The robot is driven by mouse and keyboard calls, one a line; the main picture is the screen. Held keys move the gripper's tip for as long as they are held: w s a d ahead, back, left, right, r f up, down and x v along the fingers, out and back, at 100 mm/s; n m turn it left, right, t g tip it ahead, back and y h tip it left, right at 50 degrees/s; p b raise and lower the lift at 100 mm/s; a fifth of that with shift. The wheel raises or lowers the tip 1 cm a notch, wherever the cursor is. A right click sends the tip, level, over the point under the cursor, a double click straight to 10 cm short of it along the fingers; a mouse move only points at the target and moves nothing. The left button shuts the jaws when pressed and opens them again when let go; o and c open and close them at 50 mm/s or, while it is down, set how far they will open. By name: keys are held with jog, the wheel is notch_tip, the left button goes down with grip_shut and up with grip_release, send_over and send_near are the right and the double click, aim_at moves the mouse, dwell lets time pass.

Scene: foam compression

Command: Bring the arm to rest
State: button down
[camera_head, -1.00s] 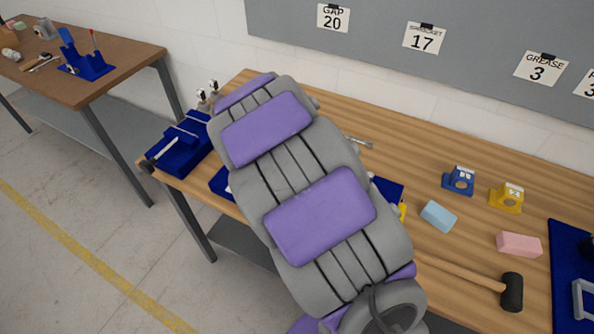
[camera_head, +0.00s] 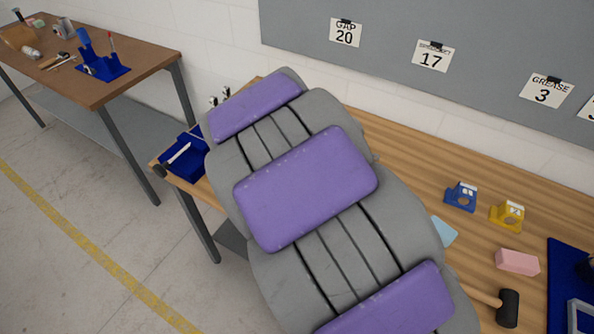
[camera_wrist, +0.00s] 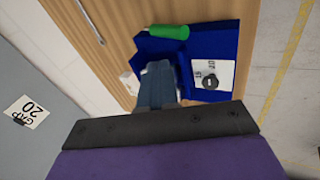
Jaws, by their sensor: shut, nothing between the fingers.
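My arm, grey with purple pads, fills the middle of the head view and rises over the workbench (camera_head: 420,138). My gripper is hidden behind it in that view. In the wrist view, my gripper (camera_wrist: 158,72) shows as blue-grey fingers close together beyond a black and purple edge. They are shut with nothing held. The fingers point toward a blue holder (camera_wrist: 222,42), which bears a green cylinder (camera_wrist: 169,31) and a white plate with a dark knob (camera_wrist: 211,80). I cannot tell whether the fingers touch the holder.
A blue tray (camera_head: 184,158) is at the left end. Another table (camera_head: 110,80) stands far left, with open floor before it.

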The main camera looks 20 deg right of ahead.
jog(key=s+a+r+m+g+y, duration=0.1)
jog(key=s+r+m+g, duration=0.1)
jog(key=s, duration=0.8)
jog(key=s+a+r+m+g+y, duration=0.1)
jog(key=s+a+r+m+g, duration=0.1)
jog(key=s, duration=0.8)
jog(key=s+a+r+m+g+y, duration=0.1)
jog(key=s+r+m, duration=0.1)
jog(key=s, duration=0.7)
jog(key=shift+s+a+g+y, duration=0.4)
